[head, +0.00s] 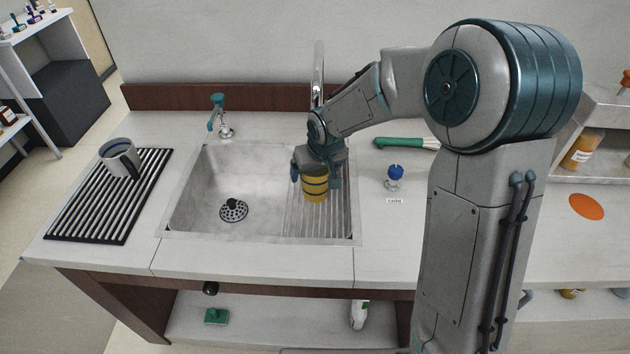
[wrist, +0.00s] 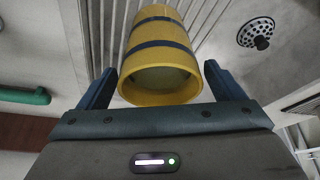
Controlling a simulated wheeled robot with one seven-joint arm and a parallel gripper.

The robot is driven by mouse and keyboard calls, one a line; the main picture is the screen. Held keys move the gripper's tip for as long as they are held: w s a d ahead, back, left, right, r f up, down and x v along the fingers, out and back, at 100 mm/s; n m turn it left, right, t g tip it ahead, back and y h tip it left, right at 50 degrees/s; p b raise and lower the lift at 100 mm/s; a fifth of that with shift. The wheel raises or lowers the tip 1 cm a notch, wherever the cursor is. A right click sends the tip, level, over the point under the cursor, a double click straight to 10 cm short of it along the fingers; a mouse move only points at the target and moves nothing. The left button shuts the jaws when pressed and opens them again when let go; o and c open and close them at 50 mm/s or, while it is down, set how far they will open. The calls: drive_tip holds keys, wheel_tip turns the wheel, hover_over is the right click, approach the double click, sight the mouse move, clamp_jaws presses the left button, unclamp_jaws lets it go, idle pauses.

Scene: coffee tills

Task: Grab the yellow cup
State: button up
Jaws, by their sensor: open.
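The yellow cup (head: 315,187) has dark blue bands and stands on the ribbed right part of the sink in the head view. In the wrist view the yellow cup (wrist: 160,60) shows its open mouth toward the camera. My gripper (head: 316,177) is over the cup from above, with its fingers apart. In the wrist view my gripper (wrist: 160,88) has one finger on each side of the cup's rim, with small gaps showing. The far part of the cup's body is partly hidden by my gripper in the head view.
The sink (head: 262,165) has a drain (head: 233,210) at left and a tall faucet (head: 318,75) behind. A grey mug (head: 120,157) stands on a black rack (head: 95,205) at left. A green-handled tool (head: 400,142) and a blue-topped item (head: 394,178) lie to the right.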

drive_tip(key=shift+w+f, duration=0.1)
drive_tip(key=shift+f, duration=0.1)
drive_tip(key=c, duration=1.2)
drive_tip(key=shift+c, duration=0.7)
drive_tip(key=shift+r, duration=0.1)
